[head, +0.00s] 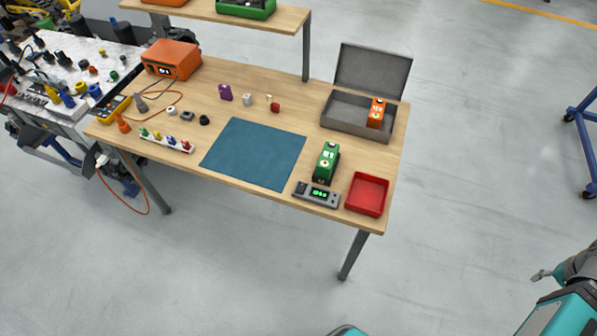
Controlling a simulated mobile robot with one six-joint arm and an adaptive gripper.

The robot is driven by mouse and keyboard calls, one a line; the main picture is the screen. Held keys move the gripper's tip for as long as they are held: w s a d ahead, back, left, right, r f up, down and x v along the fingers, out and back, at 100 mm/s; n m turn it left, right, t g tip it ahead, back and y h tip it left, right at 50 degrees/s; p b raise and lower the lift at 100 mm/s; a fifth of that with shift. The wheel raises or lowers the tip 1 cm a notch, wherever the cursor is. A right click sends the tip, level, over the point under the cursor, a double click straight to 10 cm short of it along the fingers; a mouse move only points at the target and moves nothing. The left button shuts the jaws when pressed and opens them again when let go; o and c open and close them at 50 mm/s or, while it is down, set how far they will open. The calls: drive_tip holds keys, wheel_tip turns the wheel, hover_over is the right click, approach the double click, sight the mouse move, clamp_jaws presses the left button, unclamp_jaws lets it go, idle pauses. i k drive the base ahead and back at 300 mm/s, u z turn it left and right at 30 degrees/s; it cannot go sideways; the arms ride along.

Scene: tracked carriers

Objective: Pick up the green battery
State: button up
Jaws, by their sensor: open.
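A green battery (324,172) with a pale label stands on the wooden table toward its front right. It is just behind a grey device with a lit green display (323,194); I cannot tell whether they touch. My gripper (538,276) is at the lower right, over the floor, well apart from the table and the battery. It is small in view, open, with nothing seen in it.
The wooden table (215,85) also holds a blue mat (253,154), a red tray (367,194) and an open grey case (345,122) with an orange battery (376,113). A raised shelf (285,18) spans the back. Floor between my gripper and table is clear.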

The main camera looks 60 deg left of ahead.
sight(327, 159)
drive_tip(key=k, duration=1.75)
drive_tip(key=u, duration=1.15)
drive_tip(key=i, duration=1.05)
